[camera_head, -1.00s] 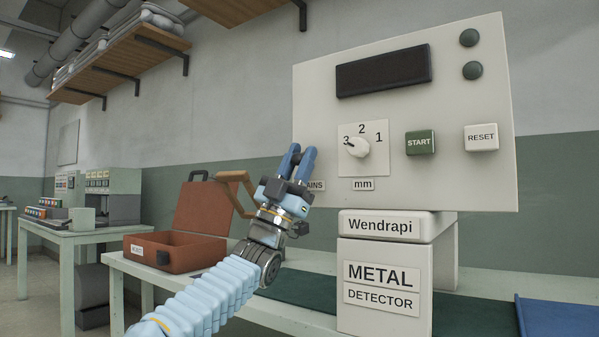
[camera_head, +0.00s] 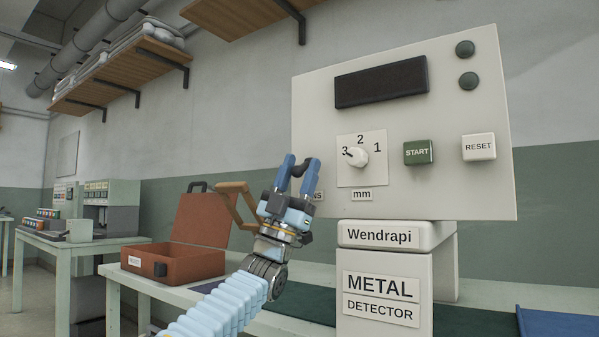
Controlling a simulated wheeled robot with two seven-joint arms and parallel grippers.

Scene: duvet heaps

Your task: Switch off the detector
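The metal detector's pale control panel (camera_head: 440,190) stands upright at the right, with a dark blank display (camera_head: 382,81). It carries a white dial (camera_head: 357,157) marked 3, 2, 1, a green START button (camera_head: 418,152) and a white RESET button (camera_head: 478,147). A label (camera_head: 317,195) at its lower left edge is partly covered by my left gripper; only "NS" reads. My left gripper (camera_head: 301,160) is open and empty, blue fingers pointing up in front of the panel's lower left edge. Whatever is behind the fingers is hidden; contact cannot be told. My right gripper is not in view.
An open brown case (camera_head: 180,265) sits on the bench (camera_head: 135,275) left of the detector. A brown angled handle-like piece (camera_head: 238,203) is just left of my gripper. A blue mat (camera_head: 560,322) lies at lower right. Wall shelves (camera_head: 120,75) hang above.

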